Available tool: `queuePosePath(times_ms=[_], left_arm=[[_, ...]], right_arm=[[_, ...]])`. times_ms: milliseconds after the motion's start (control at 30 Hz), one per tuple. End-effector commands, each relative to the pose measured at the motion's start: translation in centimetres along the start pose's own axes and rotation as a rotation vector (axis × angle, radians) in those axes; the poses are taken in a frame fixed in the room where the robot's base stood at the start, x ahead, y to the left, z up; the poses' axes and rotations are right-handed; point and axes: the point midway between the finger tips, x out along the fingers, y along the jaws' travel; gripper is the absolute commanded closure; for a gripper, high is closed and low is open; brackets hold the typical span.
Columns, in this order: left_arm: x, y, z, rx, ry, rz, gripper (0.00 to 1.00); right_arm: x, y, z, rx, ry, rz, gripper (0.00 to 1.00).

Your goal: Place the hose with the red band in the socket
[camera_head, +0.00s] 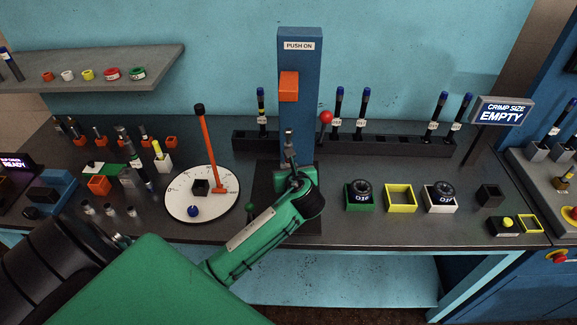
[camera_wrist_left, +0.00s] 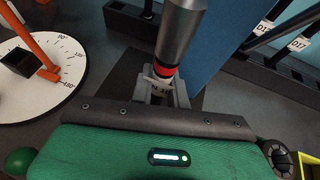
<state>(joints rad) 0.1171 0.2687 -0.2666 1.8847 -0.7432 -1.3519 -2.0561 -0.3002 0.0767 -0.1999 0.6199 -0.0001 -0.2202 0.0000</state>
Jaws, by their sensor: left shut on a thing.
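My left gripper (camera_head: 292,181) is in front of the blue "PUSH ON" post (camera_head: 298,62). In the left wrist view the gripper (camera_wrist_left: 161,92) is shut on a hose (camera_wrist_left: 180,32) with a silver metal end, a red band and a white tag. The hose stands roughly upright and its silver end (camera_head: 289,143) points up, below the orange block (camera_head: 289,86) on the post. The gripper hides its lower part. I cannot tell which fitting is the socket. My right gripper is not in view.
A dark rack (camera_head: 398,144) with several blue-capped hoses runs behind the post. A round dial (camera_head: 178,208) with an orange lever stands left of my arm. Green, yellow and white square holders (camera_head: 400,208) stand to the right. A red-knobbed lever (camera_head: 326,118) is close by the post.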

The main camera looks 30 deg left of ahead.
Motion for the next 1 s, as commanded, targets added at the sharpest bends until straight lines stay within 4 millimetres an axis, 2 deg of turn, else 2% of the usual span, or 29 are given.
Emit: queuePosePath(times_ms=[33, 67, 167, 467, 567, 667, 1000], left_arm=[[0.0, 0.0, 0.0, 0.001, -0.001, 0.0, 1.0], [0.1, 0.0, -0.1, 0.001, 0.0, 0.0, 0.8], [0.1, 0.0, -0.1, 0.001, 0.0, 0.0, 0.62], [0.0, 0.0, 0.0, 0.0, 0.0, 0.0, 0.62], [-0.7, -0.1, 0.0, 0.0, 0.0, -0.002, 0.62], [-2.2, -0.1, 0.0, -0.001, -0.001, -0.003, 0.62], [-9.4, 0.0, 0.0, -0.002, 0.0, -0.003, 0.62]], right_arm=[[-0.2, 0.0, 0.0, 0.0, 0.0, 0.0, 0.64], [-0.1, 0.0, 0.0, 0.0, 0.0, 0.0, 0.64], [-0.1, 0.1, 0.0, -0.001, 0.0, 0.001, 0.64], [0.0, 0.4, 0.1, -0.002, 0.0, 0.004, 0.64], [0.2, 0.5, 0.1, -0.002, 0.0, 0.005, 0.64], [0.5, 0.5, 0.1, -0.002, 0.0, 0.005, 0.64], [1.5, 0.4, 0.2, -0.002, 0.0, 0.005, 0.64]])
